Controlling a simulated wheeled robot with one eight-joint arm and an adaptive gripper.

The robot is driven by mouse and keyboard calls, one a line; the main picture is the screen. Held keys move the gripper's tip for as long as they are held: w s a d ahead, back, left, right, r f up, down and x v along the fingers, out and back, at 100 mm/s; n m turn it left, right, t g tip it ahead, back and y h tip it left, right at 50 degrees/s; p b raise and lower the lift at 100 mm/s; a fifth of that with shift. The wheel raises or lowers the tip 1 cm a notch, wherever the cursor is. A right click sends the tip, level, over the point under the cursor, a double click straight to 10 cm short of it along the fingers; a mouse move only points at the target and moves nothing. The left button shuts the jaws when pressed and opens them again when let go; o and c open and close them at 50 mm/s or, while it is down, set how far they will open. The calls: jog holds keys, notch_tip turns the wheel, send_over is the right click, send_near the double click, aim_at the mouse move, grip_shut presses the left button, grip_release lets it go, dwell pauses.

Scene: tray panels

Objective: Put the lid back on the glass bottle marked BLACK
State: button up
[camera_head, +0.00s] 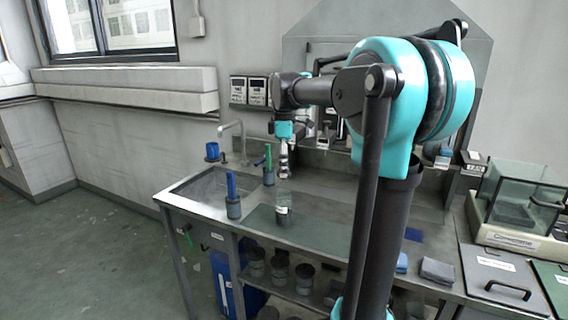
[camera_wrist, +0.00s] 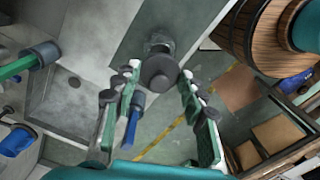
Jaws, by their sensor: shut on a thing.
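A small clear glass bottle (camera_head: 282,212) with a white label stands on the counter, near the edge of the dark green mat. The label is too small to read. My gripper (camera_head: 284,172) points down above the bottle, apart from it. In the wrist view a dark grey round lid (camera_wrist: 158,71) sits between the fingertips of my gripper (camera_wrist: 158,80), and the gripper is shut on it. The lid hides much of what lies beyond it; part of a grey, round shape shows just past it. In the head view the lid is too small to make out.
A sink (camera_head: 208,187) lies left. A glass tank (camera_head: 520,195) stands far right. The green mat (camera_head: 320,232) is mostly clear.

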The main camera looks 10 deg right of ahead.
jog(key=shift+f, duration=2.6)
jog(key=shift+f, duration=0.15)
jog(key=o, duration=0.9)
jog(key=shift+o, duration=0.3)
jog(key=o, duration=0.4)
jog(key=shift+o, duration=0.2)
jog(key=shift+r, duration=3.5)
